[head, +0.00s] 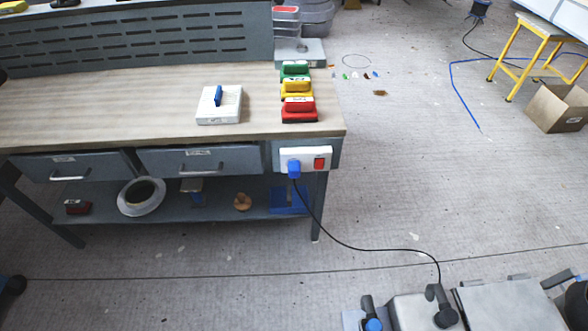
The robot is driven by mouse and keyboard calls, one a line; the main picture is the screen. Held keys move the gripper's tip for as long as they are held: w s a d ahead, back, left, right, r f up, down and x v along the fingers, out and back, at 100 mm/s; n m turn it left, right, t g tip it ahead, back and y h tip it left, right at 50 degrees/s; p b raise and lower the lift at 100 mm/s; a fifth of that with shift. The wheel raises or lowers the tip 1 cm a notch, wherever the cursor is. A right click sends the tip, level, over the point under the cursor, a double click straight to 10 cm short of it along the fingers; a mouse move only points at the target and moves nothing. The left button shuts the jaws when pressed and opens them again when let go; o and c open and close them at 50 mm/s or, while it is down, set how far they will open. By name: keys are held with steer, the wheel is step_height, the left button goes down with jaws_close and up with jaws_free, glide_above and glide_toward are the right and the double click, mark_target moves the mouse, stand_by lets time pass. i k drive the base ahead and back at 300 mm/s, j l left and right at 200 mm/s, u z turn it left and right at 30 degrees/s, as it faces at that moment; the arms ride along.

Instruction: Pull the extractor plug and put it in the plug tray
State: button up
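A blue plug (293,168) sits in the white socket panel (309,154) on the front right end of the workbench. A red switch (319,164) is beside it on the right. A black cable (350,247) hangs from the plug and runs over the floor to grey equipment at the bottom right. A white tray-like holder (208,119) with an upright blue piece (218,95) lies on the bench top; I cannot tell whether it is the plug tray. A flat blue piece (289,201) lies on the lower shelf below the socket. I see no gripper.
Green, yellow and red blocks (299,105) stand along the bench's right end. Drawers (200,159) are shut. Grey equipment (408,313) fills the bottom right. Floor right of the bench is mostly clear.

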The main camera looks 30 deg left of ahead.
mark_target(294, 167)
steer(key=j+u, duration=0.15)
steer(key=j, duration=0.3)
steer(key=i+j+u, duration=0.1)
steer(key=j, duration=0.35)
steer(key=i+j+u, duration=0.15)
steer(key=j, duration=0.25)
steer(key=k, duration=0.05)
